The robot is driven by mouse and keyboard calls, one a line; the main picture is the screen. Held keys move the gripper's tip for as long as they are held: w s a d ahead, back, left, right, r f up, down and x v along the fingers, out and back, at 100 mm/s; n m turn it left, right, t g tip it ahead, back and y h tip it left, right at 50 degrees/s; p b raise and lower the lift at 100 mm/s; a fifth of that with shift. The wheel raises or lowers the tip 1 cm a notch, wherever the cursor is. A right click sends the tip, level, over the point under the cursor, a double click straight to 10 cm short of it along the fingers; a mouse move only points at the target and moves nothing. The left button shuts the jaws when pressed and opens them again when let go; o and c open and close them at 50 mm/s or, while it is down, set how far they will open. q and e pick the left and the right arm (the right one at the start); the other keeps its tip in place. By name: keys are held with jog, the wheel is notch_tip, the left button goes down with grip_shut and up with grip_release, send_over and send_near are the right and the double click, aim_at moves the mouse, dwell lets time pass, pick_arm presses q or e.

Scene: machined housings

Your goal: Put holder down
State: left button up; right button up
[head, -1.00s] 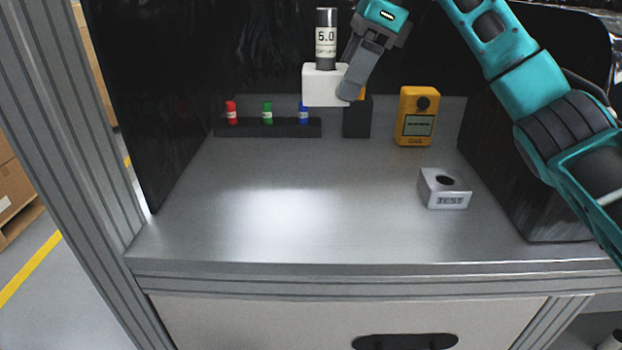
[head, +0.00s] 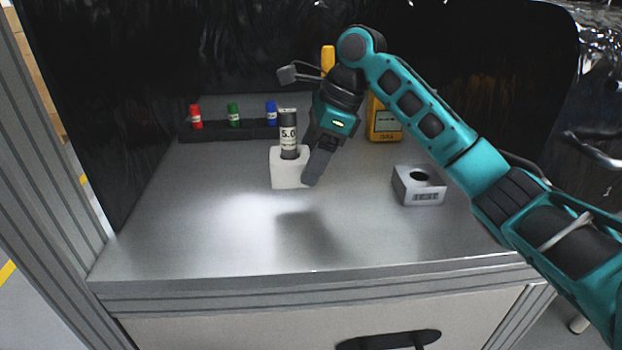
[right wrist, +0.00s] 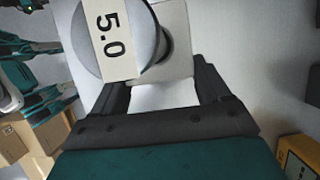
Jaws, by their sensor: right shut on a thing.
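My right gripper (head: 316,168) is shut on a white block-shaped holder (head: 288,176). In the right wrist view the two dark fingers (right wrist: 172,95) flank the white holder (right wrist: 165,97), and the "5.0" cylinder (right wrist: 112,38) rises close to the camera. My left gripper is not in view.
A grey "TEST" block (head: 420,190) with a round hole stands on the right. A black rack (head: 215,131) with red, green and blue vials stands at the back left. A yellow meter (head: 384,122) stands behind my right arm. The worktop's front and left are clear.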

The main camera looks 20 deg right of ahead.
jog(key=shift+f, duration=2.35)
jog(key=shift+f, duration=0.1)
jog(key=o, duration=1.1)
jog(key=shift+c, duration=0.2)
jog(key=v, duration=1.2)
